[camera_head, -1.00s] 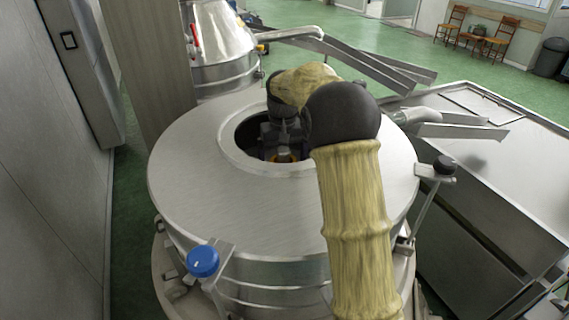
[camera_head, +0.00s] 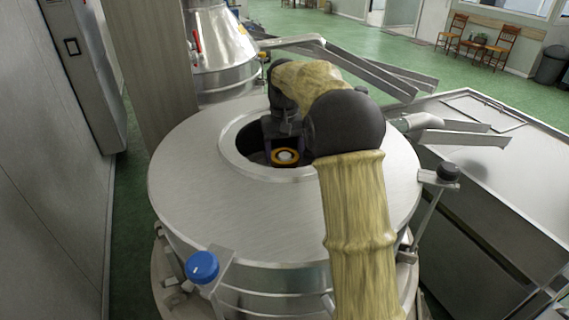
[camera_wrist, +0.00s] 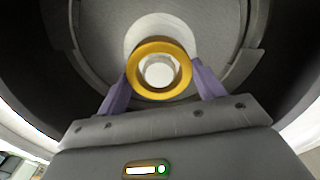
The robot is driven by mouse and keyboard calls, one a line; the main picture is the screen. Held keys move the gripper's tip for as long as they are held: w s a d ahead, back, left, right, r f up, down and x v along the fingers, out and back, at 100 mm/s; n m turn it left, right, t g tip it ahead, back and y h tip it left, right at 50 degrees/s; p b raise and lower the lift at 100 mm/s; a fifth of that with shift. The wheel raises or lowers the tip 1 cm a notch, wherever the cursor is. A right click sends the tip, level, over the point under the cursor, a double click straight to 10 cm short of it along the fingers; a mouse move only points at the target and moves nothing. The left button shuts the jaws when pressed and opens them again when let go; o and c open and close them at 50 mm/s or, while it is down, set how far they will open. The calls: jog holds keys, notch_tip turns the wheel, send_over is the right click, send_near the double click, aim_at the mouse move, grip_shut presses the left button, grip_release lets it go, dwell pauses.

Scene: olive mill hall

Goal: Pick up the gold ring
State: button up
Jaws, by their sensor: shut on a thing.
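The gold ring (camera_wrist: 134,81) is in the wrist view between the two purple fingers of my gripper (camera_wrist: 158,84), which are shut on its left and right sides. A pale round piece shows through the ring's centre, and a larger pale disc lies behind it; I cannot tell whether these touch the ring. In the head view the gold ring (camera_head: 275,158) shows inside the round opening of the steel vessel (camera_head: 210,200), below my gripper (camera_head: 285,150). The lower part of the opening is hidden by its rim and my arm.
The opening's steel rim (camera_head: 232,165) surrounds my gripper closely. A steel cone vessel (camera_head: 220,50) and a chute (camera_head: 365,70) are behind, with a steel table (camera_head: 480,170) at right.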

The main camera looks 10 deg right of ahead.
notch_tip(320, 180, up, 14)
jog(key=shift+p, duration=0.3)
jog(key=shift+r, duration=0.1)
dwell(0.3)
jog(key=shift+a, duration=0.1)
